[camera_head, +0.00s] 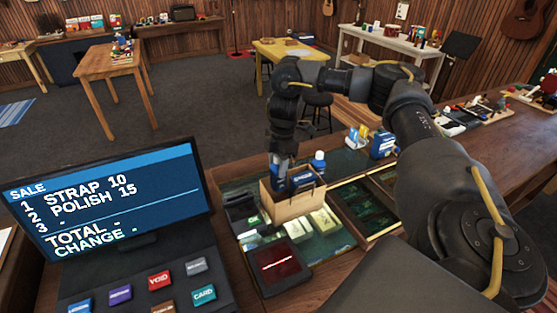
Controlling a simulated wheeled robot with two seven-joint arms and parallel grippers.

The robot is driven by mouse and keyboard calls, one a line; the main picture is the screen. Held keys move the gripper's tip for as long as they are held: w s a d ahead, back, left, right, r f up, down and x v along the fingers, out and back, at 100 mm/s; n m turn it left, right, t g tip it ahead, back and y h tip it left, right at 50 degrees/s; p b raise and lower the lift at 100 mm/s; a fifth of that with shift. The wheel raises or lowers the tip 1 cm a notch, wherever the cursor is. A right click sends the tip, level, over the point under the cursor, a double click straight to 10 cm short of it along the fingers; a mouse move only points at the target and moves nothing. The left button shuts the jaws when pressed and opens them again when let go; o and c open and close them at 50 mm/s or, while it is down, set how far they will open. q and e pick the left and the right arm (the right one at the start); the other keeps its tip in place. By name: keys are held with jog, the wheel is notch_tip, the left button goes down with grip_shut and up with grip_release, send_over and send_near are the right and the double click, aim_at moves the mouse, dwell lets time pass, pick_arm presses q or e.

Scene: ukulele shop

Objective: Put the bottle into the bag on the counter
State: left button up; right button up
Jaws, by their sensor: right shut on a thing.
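My right gripper (281,162) reaches down over the bag's open top from above. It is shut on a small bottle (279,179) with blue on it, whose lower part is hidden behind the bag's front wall. I cannot tell whether it touches the bag's floor. A blue-and-white box (302,179) shows at the bag's right side. Another bottle with a blue cap (318,160) stands just behind the bag. My left gripper is not in view.
A sale screen (110,195) with a keypad (150,280) stands at the left. A dark red-screened pad (280,264) lies in front of the bag. Small boxes (382,143) stand behind it to the right. My right arm covers much of the counter's right side.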

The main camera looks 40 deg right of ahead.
aim_at(278, 190)
jog(key=shift+f+b, duration=2.45)
jog(key=shift+f, duration=3)
jog(key=o, duration=1.2)
jog(key=shift+c, duration=0.2)
jog(key=r, duration=0.7)
jog(key=d+r, duration=0.1)
jog(key=r, duration=0.2)
jog(key=shift+s+d+r+p, duration=0.1)
jog(key=shift+s+r+p, duration=0.1)
jog(key=shift+r+p, duration=0.15)
jog(key=shift+s+d, duration=0.1)
